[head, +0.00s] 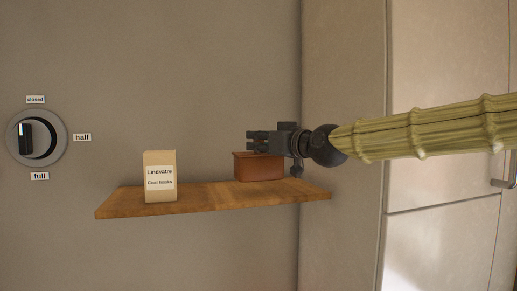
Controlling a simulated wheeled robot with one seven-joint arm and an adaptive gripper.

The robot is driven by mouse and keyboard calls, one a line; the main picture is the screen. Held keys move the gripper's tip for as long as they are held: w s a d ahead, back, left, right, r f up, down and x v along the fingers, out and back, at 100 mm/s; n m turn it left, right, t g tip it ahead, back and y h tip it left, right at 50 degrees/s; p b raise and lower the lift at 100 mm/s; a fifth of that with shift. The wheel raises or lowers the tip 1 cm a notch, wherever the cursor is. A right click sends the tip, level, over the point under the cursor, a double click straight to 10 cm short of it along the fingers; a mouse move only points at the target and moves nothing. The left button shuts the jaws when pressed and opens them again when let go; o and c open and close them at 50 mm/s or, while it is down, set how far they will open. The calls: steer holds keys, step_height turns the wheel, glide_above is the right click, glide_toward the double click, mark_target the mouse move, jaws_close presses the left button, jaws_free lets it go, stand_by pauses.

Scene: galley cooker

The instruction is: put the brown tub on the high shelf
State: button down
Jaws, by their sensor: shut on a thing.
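The brown tub (258,168) is at the right part of the wooden shelf (215,201), upright. Its base looks level with the shelf top, but I cannot tell for sure that it rests on it. My gripper (256,141) comes in from the right and is shut on the upper rim of the tub. The fingers cover part of the tub's top edge, and the inside of the tub is hidden.
A tan box labelled "Lindvatre Coat hooks" (160,177) stands on the left part of the shelf, with bare shelf between it and the tub. A round dial (58,137) with labels is on the wall at left. A tall cabinet (445,225) stands at right.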

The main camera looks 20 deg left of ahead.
mark_target(260, 153)
steer(key=shift+f+p, duration=1.25)
steer(key=shift+p, duration=0.1)
steer(key=shift+w+f, duration=0.1)
steer(key=shift+f, duration=0.4)
steer(key=shift+f, duration=0.15)
steer(key=c, duration=1.3)
jaws_free()
steer(key=shift+d, duration=0.1)
